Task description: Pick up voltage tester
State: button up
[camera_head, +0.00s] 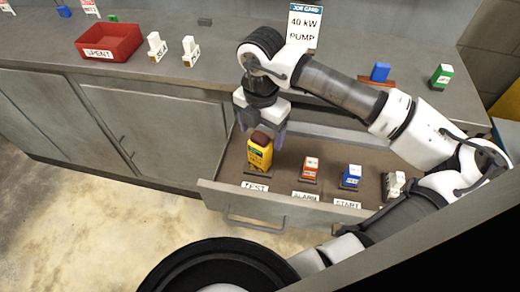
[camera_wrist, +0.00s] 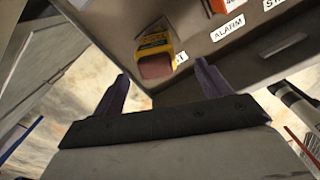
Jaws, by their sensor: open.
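The voltage tester (camera_head: 260,152) is a yellow upright block with a dark reddish-brown top, standing in the open drawer (camera_head: 228,197) at the "TEST" label. In the wrist view the tester (camera_wrist: 155,55) shows ahead of my fingers, between them in the picture. My gripper (camera_head: 263,127) is open and empty, pointing down over the drawer just above the tester. In the wrist view its two purple fingers (camera_wrist: 160,82) are spread apart, with no visible contact on the tester.
An orange-red block (camera_head: 310,169) and a blue block (camera_head: 351,176) stand right of the tester, at "ALARM" and "START" labels, with a white block (camera_head: 395,184) beyond. On the counter are a red "SPENT" bin (camera_head: 108,42), two white blocks, a blue block and a green one.

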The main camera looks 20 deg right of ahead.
jog(key=shift+w+f+p, duration=0.15)
jog(key=shift+f+p, duration=0.25)
jog(key=shift+f, duration=0.85)
jog(key=shift+w+f+p, duration=0.15)
jog(key=shift+f+p, duration=0.25)
jog(key=shift+f, duration=0.85)
jog(key=shift+c, duration=0.3)
jog(key=c, duration=1.2)
